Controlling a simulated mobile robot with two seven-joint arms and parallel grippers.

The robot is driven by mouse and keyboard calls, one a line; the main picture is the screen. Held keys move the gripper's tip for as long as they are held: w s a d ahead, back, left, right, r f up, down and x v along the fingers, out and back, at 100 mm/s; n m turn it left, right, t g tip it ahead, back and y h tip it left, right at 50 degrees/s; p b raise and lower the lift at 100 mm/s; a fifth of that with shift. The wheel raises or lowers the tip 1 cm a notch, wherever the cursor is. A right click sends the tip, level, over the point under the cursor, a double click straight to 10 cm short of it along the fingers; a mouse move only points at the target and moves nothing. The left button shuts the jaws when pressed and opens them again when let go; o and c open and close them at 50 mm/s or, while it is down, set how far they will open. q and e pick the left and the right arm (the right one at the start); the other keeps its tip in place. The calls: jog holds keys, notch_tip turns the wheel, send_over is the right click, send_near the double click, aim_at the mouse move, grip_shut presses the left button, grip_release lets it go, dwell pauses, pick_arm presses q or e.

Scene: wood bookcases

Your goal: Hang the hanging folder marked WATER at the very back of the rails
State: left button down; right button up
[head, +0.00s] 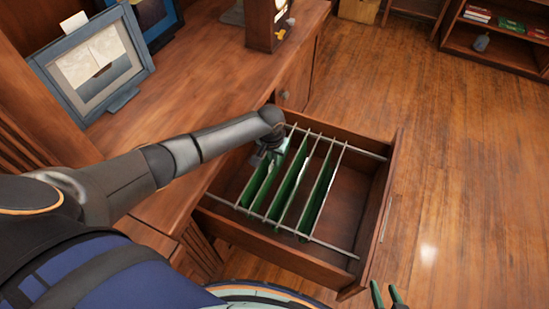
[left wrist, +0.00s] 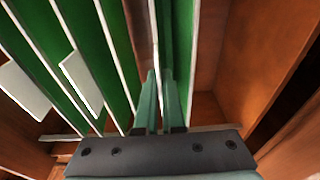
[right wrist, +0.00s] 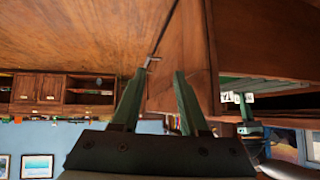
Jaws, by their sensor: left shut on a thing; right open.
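The pulled-out wooden drawer (head: 345,238) has two metal rails (head: 340,150), with several green folders (head: 318,195) hung across them. My left gripper (head: 268,152) is inside the drawer near its cabinet end. It is shut on the top edge of a green folder (left wrist: 182,30), the one closest to the drawer's back in the left wrist view. In the head view this held folder (head: 258,182) is leftmost and sits at rail height. White tabs (left wrist: 82,80) show on other folders; I cannot read WATER on any. My right gripper (head: 388,294) is open and empty outside the drawer's front.
A wooden desktop (head: 215,70) with a framed picture (head: 95,62) lies to the left. A low bookcase (head: 500,35) stands far off at the right. The wood floor (head: 460,170) on the right is clear.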

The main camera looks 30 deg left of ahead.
dwell(0.3)
pick_arm(q)
jog(key=c, duration=0.9)
grip_release()
jog(key=shift+c, duration=0.2)
pick_arm(e)
jog(key=shift+s+f, duration=0.1)
jog(key=shift+s, duration=0.05)
pick_arm(q)
jog(key=r+p, duration=0.1)
jog(key=r, duration=0.2)
jog(key=s+r+p, duration=0.1)
jog(key=r, duration=0.3)
jog(key=r+p, duration=0.1)
jog(key=r, duration=0.3)
jog(key=shift+s+d, duration=0.1)
jog(key=shift+s, duration=0.2)
jog(key=shift+s+r, duration=0.1)
jog(key=shift+r, duration=0.6)
pick_arm(e)
jog(key=shift+s+d+r+h, duration=0.15)
jog(key=shift+s+d+r, duration=0.1)
jog(key=shift+d+r, duration=0.2)
jog(key=shift+s+d+r+h, duration=0.15)
jog(key=shift+s+d+r, duration=0.1)
jog(key=shift+d+r, duration=0.2)
